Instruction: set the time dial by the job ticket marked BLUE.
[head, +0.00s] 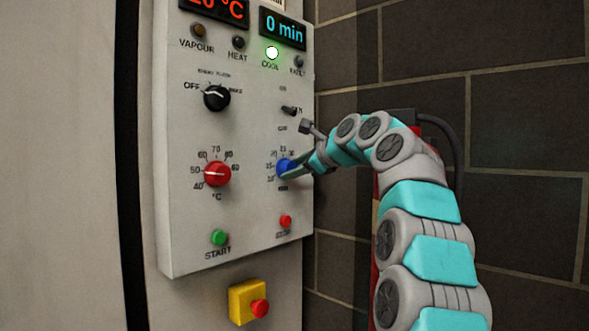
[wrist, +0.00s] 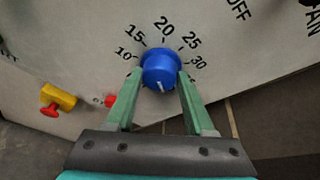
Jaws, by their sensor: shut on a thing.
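The blue time dial (head: 283,168) is on the front of a grey control panel, right of a red temperature dial. In the wrist view the blue dial (wrist: 160,68) has a scale marked 10, 15, 20, 25 and 30. A short white line shows on its lower side, away from the 20; I cannot tell an exact setting. My gripper (wrist: 160,80) is shut on the blue dial, with one green finger on each side. It also shows in the head view (head: 292,171). The time display (head: 283,28) reads 0 min. No job ticket is in view.
The red dial (head: 217,173) points near 50. A black selector (head: 216,97), green START button (head: 219,238), red button (head: 286,221), toggle switch (head: 289,110) and yellow box with red button (head: 248,303) are nearby. The COOL lamp (head: 272,52) glows. A dark block wall stands at right.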

